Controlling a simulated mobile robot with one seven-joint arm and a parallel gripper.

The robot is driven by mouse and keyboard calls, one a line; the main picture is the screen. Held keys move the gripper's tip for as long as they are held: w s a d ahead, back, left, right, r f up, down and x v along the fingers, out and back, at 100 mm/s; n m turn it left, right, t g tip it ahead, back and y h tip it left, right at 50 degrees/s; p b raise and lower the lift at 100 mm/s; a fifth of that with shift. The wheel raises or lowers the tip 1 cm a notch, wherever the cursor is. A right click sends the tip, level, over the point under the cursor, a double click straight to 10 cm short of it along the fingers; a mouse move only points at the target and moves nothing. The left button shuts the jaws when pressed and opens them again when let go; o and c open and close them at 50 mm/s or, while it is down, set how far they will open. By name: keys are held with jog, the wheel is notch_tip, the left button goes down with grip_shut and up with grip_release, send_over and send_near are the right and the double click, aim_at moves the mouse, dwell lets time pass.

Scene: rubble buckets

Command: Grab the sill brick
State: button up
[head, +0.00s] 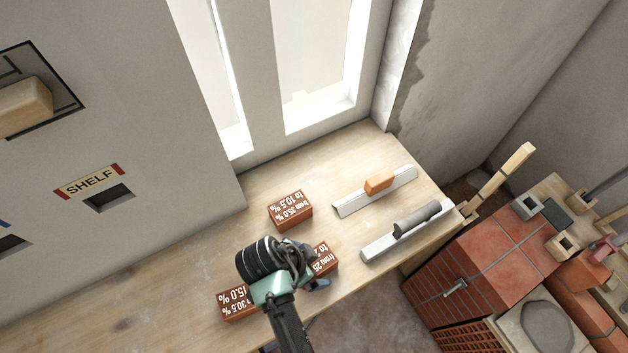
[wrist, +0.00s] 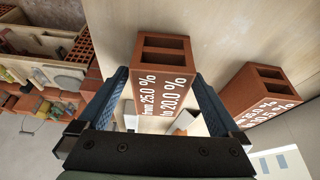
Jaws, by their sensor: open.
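Three red-brown bricks with white percentage labels lie on the pale wooden sill. One, marked from 25.0 % to 20.0 % (head: 324,257), is partly hidden by my gripper (head: 316,284) in the head view. In the wrist view this brick (wrist: 162,85) lies between the two blue fingers of my open gripper (wrist: 161,78), with two slots in its end. A second brick (head: 290,209) lies nearer the window, its label ending in 10.5 %. A third (head: 236,304) lies left of my wrist, marked 15.0 %. Finger contact with the middle brick cannot be told.
A trowel-like float with an orange handle (head: 379,184) and one with a dark handle (head: 416,218) lie right of the bricks on the sill (head: 150,292). Stacked red blocks (head: 488,262) stand beyond the right edge. The sill's left part is clear.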

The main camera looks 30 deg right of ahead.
grip_shut()
dwell(0.3)
jog(key=shift+r, duration=0.1)
